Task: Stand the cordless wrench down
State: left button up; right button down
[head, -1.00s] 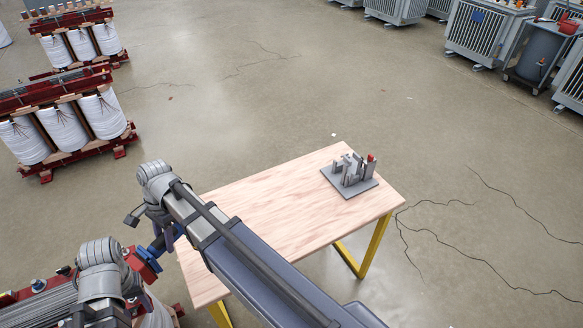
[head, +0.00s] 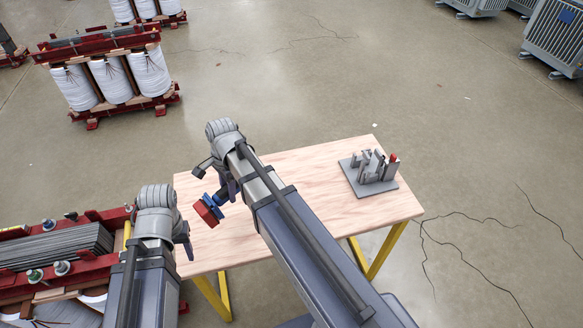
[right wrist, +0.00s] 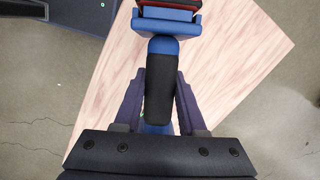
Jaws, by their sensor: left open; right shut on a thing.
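The cordless wrench (head: 208,209) is blue and red with a black grip. My right gripper (head: 228,190) is shut on it, above the left part of the wooden table (head: 290,168). In the right wrist view, the purple fingers of the right gripper (right wrist: 159,92) are on both sides of the black grip of the wrench (right wrist: 160,85). The blue and red end points to the top of that picture, over the table. My left gripper (head: 184,236) is open and empty, beside the table's left edge. The wrench's height above the table is hard to tell.
A grey plate with upright grey pieces and a red one (head: 377,184) stands at the table's right end. The middle of the tabletop is clear. A red-framed core with grey laminations (head: 55,245) is at lower left. A core with white coils (head: 110,78) stands behind.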

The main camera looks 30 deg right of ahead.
jog(key=d+f+h+b, duration=0.2)
jog(key=d, duration=0.1)
jog(key=w+d+f+h+b, duration=0.1)
jog(key=d+f+h+b, duration=0.1)
jog(key=d, duration=0.1)
jog(key=d+f+t+h+b, duration=0.1)
jog(key=d+f+b, duration=0.1)
jog(key=d, duration=0.2)
jog(key=shift+w+f+m+h+b, duration=0.2)
jog(key=shift+f+m+h+b, duration=0.1)
jog(key=shift+h+b, duration=0.1)
jog(key=w+d+r+t+h+b, duration=0.1)
jog(key=w+d+r+h+b, duration=0.1)
jog(key=d+h+b, duration=0.8)
jog(key=d+r+b, duration=0.1)
jog(key=d, duration=0.1)
jog(key=shift+d+t+b, duration=0.3)
jog(key=shift+b, duration=0.1)
jog(key=shift+r, duration=0.1)
jog(key=shift+a, duration=0.1)
